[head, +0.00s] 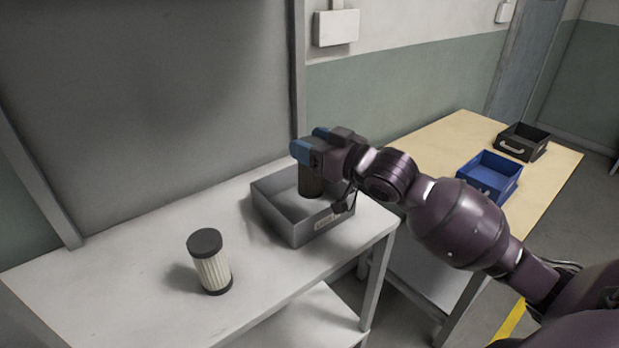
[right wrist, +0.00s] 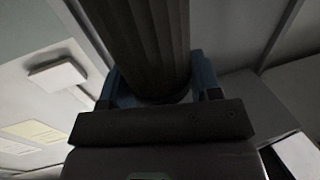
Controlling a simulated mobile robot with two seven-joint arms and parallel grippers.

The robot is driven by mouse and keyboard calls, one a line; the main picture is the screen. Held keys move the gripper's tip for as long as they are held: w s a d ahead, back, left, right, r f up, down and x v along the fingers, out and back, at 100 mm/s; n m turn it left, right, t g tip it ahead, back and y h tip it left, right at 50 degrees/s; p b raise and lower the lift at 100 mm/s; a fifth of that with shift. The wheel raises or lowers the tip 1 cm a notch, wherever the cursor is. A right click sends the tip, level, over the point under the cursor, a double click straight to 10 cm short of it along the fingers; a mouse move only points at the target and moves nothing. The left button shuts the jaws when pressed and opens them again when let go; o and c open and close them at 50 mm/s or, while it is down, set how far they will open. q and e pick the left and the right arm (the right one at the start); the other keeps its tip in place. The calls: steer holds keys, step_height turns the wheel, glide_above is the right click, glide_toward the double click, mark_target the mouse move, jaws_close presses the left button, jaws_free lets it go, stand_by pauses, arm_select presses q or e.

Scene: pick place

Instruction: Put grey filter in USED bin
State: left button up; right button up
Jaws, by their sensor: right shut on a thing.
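My right gripper (head: 311,150), with blue fingers, is shut on the dark grey filter (head: 311,182). The filter hangs below the fingers over the grey bin (head: 274,223). It partly overlaps the bin's inside in the head view, so I cannot tell how far its lower end reaches into the bin. In the right wrist view the ribbed dark filter (right wrist: 145,40) sits between the blue fingers (right wrist: 155,88). The bin has a small label on its front that I cannot read. My left gripper is not in view.
A white pleated filter (head: 211,265) with dark caps stands upright on the white table (head: 110,290), left of the bin. A blue bin (head: 489,180) and a black bin (head: 521,144) stand on the wooden table (head: 440,140) at right. The white table's left part is clear.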

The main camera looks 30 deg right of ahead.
mark_target(322, 181)
steer(key=shift+f, duration=0.7)
step_height(322, 181, down, 5)
steer(key=shift+r+b, duration=0.15)
steer(key=shift+b, duration=0.45)
steer(key=shift+f, duration=0.5)
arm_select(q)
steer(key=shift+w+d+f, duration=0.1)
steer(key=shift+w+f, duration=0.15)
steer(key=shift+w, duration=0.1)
arm_select(e)
steer(key=o, duration=1)
steer(key=shift+f, duration=0.1)
steer(key=shift+o, duration=1.3)
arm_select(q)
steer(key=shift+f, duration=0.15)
